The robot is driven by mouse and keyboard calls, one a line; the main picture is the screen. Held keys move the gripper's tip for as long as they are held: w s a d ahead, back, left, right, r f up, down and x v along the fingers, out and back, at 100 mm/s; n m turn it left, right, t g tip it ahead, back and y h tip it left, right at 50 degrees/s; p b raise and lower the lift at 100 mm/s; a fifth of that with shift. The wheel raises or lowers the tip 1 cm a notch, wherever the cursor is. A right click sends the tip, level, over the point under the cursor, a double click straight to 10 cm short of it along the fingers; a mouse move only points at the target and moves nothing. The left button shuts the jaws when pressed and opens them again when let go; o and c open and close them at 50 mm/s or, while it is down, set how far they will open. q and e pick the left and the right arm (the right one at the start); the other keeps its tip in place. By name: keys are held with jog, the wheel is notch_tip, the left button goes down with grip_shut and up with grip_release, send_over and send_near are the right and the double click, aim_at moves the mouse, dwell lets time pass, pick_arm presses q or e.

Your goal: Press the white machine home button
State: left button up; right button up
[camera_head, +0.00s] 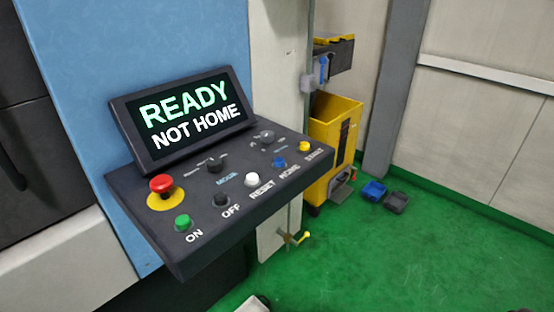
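A dark control panel (190,240) juts out from the blue machine front. A white button (252,180) sits in its front row, with the label RESET beside it. A blue button (279,162) to its right has the label HOME beside it. The screen (184,119) reads READY in green and NOT HOME in white. Neither gripper can be made out. A small pale piece at the bottom edge is cut off, and I cannot tell what it is.
The panel also has a red emergency knob (161,184), a green ON button (183,222), a black OFF button (221,199) and a yellow START button (304,147). A yellow bin (334,125) stands behind. The green floor (400,260) at right is mostly clear.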

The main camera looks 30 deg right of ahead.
dwell(0.3)
grip_shut()
dwell(0.3)
jog(key=shift+d, duration=0.1)
dwell(1.2)
